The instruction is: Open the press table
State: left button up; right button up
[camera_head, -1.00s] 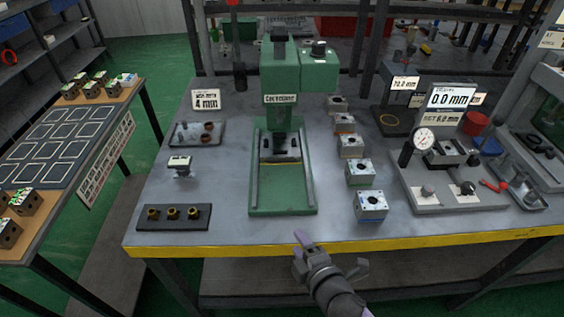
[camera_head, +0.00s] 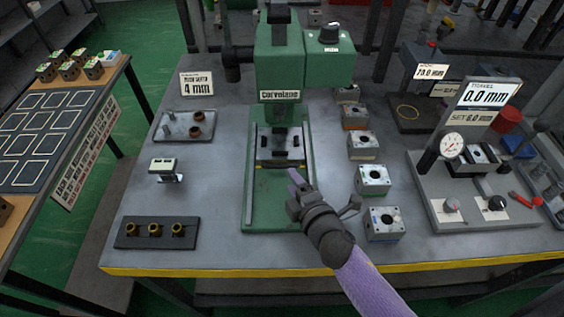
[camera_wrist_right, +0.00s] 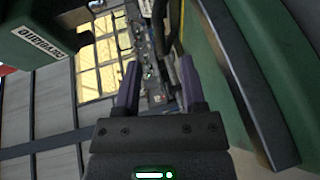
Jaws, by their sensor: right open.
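The green press (camera_head: 292,65) with its name plate stands at the middle of the table. Its base has two side rails, and the press table (camera_head: 280,146) lies between them as a dark and grey plate with black parts on it, under the press head. My right gripper (camera_head: 297,183) is over the front part of the press base, in front of the press table, and hides part of it. In the right wrist view its two purple fingers (camera_wrist_right: 158,85) are apart with nothing between them. Green press parts (camera_wrist_right: 60,35) show around them. My left gripper is not in view.
Several metal valve blocks (camera_head: 373,180) stand in a row right of the press. A gauge stand (camera_head: 453,146) is further right. At left are a tray with brass fittings (camera_head: 155,232), a small stand (camera_head: 165,168) and a tray with rings (camera_head: 186,127).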

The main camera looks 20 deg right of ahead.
aim_at(283, 168)
jog(key=b+x, duration=0.1)
jog(key=x, duration=0.5)
jog(key=shift+f+b, duration=0.1)
jog(key=shift+b, duration=0.2)
jog(key=shift+w, duration=0.4)
grip_shut()
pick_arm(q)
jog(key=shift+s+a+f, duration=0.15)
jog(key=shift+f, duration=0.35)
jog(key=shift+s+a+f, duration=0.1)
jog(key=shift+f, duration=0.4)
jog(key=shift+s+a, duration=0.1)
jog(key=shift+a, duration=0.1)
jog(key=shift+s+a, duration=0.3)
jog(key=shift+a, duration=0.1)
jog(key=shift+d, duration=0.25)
